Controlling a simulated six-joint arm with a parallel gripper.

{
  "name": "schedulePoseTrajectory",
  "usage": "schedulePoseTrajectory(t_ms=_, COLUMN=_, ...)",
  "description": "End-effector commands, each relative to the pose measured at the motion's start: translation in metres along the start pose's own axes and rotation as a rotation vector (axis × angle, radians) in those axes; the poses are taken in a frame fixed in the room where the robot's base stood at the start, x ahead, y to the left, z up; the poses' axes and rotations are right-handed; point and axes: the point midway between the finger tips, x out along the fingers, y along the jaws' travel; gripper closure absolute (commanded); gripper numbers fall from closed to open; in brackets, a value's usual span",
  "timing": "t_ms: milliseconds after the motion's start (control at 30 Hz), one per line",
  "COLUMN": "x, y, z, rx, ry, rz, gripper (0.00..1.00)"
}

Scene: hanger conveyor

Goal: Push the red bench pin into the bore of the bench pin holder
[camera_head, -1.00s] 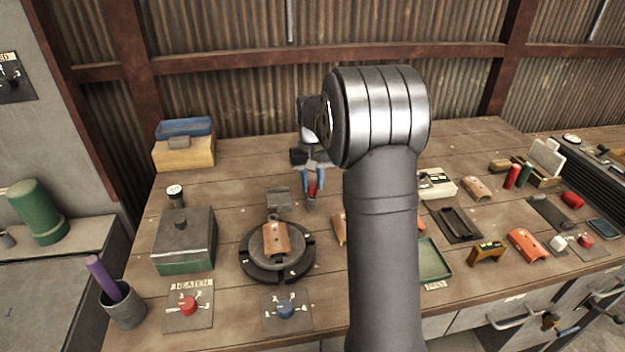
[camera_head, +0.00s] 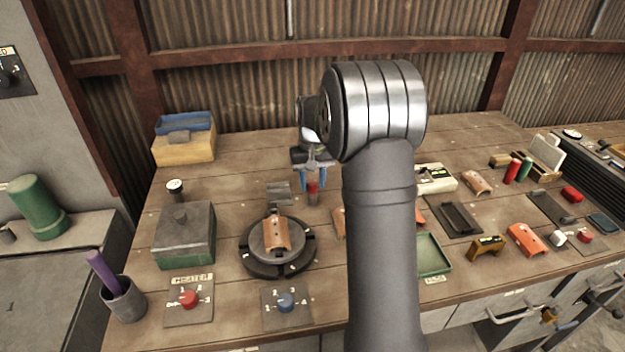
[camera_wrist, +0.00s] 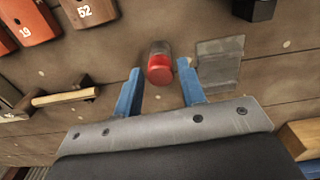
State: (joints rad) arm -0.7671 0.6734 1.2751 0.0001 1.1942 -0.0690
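The red bench pin (camera_head: 312,186) stands upright in the small grey bench pin holder (camera_head: 312,199) behind the round turntable. In the wrist view the red end of the pin (camera_wrist: 160,70) shows close up, with the grey holder (camera_wrist: 159,48) just beyond it. Part of the pin is above the holder; how deep it sits cannot be told. My gripper (camera_head: 313,180) is over the holder, pointing down. Its two blue fingers are apart, one on each side of the pin, with a visible gap on both sides in the wrist view.
A flat grey plate (camera_head: 279,193) lies beside the holder. The dark turntable (camera_head: 277,262) carries a copper-coloured curved piece (camera_head: 276,234). A green-grey box (camera_head: 185,237) stands left. My arm hides part of the bench to the right of the holder.

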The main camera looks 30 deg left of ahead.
Motion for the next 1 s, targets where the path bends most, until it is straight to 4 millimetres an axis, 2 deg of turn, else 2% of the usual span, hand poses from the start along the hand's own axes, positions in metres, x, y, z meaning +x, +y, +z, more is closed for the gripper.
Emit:
schedulePoseTrajectory(t_ms=367, x=-0.0001, y=0.0, z=0.0, rx=0.0, ry=0.0, rz=0.0, gripper=0.63)
schedulePoseTrajectory(t_ms=400, x=-0.0001, y=0.0, z=0.0, rx=0.0, ry=0.0, rz=0.0, gripper=0.61)
schedulePoseTrajectory(t_ms=500, x=-0.0001, y=0.0, z=0.0, rx=0.0, ry=0.0, rz=0.0, gripper=0.41)
schedulePoseTrajectory(t_ms=533, x=-0.0001, y=0.0, z=0.0, rx=0.0, ry=0.0, rz=0.0, gripper=0.38)
schedulePoseTrajectory(t_ms=833, x=-0.001, y=0.0, z=-0.0001, rx=0.0, ry=0.0, rz=0.0, gripper=0.38)
schedulePoseTrajectory(t_ms=1000, x=-0.0098, y=0.0, z=-0.0004, rx=0.0, ry=0.001, rz=0.0, gripper=0.38)
